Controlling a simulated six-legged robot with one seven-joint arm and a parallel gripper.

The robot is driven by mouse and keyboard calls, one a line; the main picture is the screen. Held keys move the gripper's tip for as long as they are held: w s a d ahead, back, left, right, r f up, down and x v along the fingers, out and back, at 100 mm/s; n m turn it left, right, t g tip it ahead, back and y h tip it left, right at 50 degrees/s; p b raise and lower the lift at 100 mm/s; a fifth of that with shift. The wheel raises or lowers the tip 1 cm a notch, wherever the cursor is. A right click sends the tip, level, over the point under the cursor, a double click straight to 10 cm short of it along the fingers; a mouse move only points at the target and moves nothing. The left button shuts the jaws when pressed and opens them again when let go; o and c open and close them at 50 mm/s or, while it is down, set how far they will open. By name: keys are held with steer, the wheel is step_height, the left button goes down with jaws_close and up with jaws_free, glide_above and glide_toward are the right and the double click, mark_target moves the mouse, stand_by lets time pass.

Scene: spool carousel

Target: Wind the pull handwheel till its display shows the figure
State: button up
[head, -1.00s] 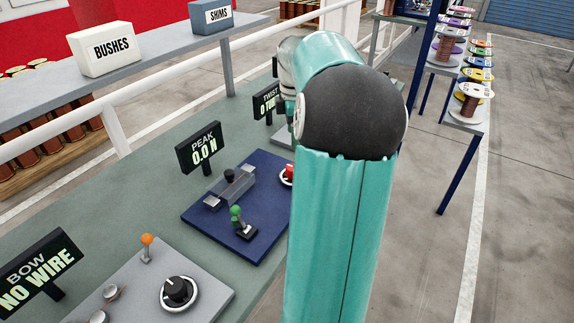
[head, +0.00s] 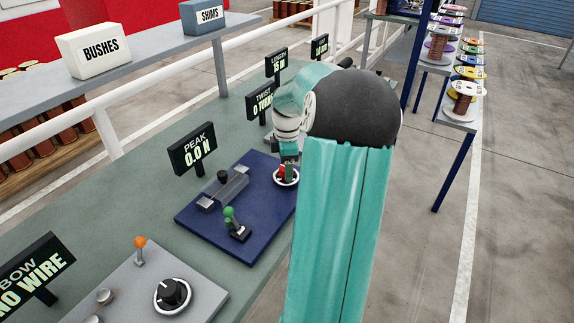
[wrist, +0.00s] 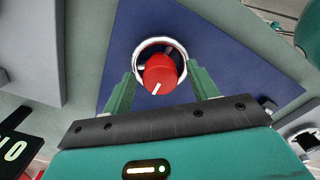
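The handwheel shows in the wrist view as a pale metal ring with a red knob (wrist: 158,74) at its centre, on a dark blue plate (wrist: 215,60). It also shows in the head view as a red knob (head: 282,172), partly hidden by my gripper. The PEAK display (head: 192,149) behind the plate reads 0.0 N. My gripper (wrist: 161,73) is open, with its green fingers on either side of the knob and gaps between fingers and knob. In the head view my gripper (head: 289,160) points down at the wheel; whether it touches is unclear.
A grey panel (head: 205,300) with a black dial (head: 172,294) is at front left. TWIST (head: 261,102) and LENGTH (head: 277,66) displays stand farther back.

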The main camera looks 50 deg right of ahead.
steer(key=c, duration=0.9)
steer(key=shift+m, duration=0.4)
